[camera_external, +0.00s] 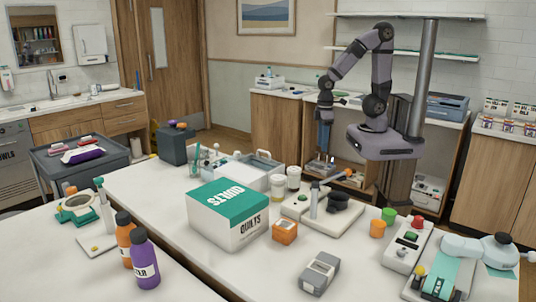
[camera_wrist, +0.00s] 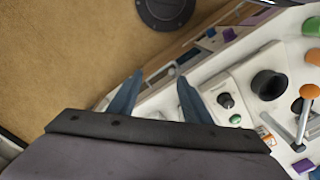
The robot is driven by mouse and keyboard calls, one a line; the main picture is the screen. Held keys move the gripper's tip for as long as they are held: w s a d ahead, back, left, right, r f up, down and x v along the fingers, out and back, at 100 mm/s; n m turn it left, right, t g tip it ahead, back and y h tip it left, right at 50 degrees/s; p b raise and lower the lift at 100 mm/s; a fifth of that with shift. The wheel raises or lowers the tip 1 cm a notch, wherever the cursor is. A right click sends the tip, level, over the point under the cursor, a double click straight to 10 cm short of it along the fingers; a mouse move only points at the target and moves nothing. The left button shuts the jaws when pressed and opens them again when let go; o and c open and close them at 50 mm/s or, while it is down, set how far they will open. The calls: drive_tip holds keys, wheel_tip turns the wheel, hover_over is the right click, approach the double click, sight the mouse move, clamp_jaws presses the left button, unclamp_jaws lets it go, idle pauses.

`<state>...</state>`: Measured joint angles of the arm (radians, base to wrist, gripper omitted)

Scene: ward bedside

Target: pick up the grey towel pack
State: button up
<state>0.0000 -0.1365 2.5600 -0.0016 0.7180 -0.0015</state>
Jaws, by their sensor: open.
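My gripper (camera_external: 322,168) hangs pointing down at the far edge of the white table (camera_external: 165,207), near the middle of the outside view. In the wrist view my gripper (camera_wrist: 160,80) has its two blue fingers apart with nothing between them. A small grey block-shaped item (camera_external: 319,273) with a darker top lies at the table's near side; it may be the grey towel pack, but I cannot make out a label. It is well away from my gripper and does not show clearly in the wrist view.
A white and green quilts box (camera_external: 228,215) stands mid-table. An orange cube (camera_external: 285,231) sits beside it. A device with a black cup (camera_external: 338,201) is near my gripper. Orange and purple bottles (camera_external: 145,259) stand at left. Brown floor (camera_wrist: 60,60) shows beyond the table edge.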

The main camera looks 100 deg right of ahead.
drive_tip(key=o, duration=0.7)
